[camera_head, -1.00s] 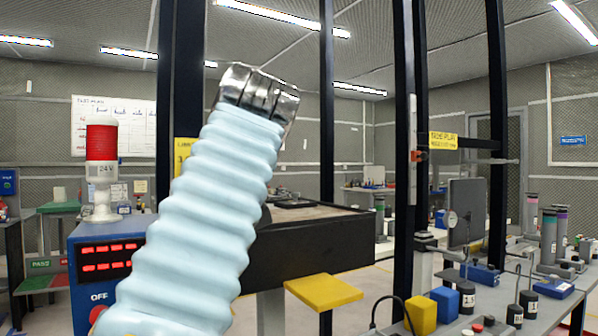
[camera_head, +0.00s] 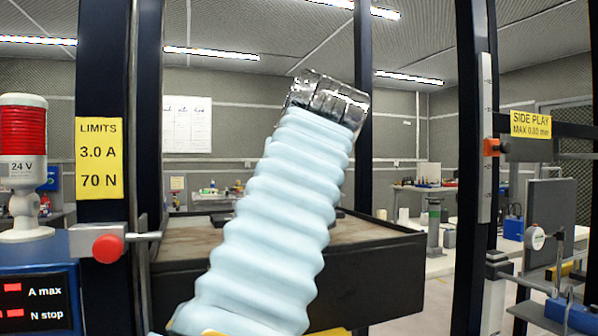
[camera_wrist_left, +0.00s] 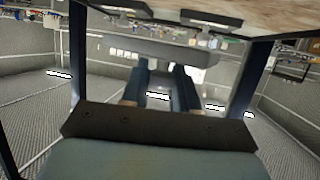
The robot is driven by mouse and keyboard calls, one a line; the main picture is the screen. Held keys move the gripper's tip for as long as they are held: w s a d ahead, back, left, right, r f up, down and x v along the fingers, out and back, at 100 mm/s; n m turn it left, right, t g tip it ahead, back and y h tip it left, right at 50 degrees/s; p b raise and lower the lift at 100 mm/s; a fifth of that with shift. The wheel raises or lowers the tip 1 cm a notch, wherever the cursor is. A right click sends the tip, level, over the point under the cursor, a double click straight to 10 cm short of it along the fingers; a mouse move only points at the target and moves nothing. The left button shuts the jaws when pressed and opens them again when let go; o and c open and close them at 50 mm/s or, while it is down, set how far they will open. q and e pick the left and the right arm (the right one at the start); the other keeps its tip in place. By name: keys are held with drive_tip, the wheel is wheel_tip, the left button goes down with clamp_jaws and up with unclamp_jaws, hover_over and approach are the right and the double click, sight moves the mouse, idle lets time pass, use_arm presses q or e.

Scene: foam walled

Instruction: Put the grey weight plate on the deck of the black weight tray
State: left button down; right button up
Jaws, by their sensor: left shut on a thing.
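The black weight tray (camera_head: 392,278) stands behind my left arm in the head view, with dark sides and a brown, worn deck (camera_head: 190,238). My left arm's pale blue sleeve and shiny metal cuff cover its middle. In the left wrist view my left gripper (camera_wrist_left: 160,72) shows two dark fingers, shut on a wide grey shape that I take for the grey weight plate (camera_wrist_left: 165,50), seen nearly edge-on. A brown surface, probably the deck, is at the upper right of that view. The fingers are hidden in the head view. My right gripper is not in view.
Dark blue uprights (camera_head: 101,210) frame the tray, with a yellow limits sign (camera_head: 99,157). A red knob (camera_head: 108,249) and a red beacon (camera_head: 23,140) stand at the left.

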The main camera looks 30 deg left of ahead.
use_arm(q)
drive_tip(key=shift+s+f, duration=0.1)
drive_tip(key=shift+f, duration=2.7)
drive_tip(key=shift+f+b, duration=0.4)
drive_tip(key=shift+f, duration=0.1)
drive_tip(key=c, duration=0.8)
unclamp_jaws()
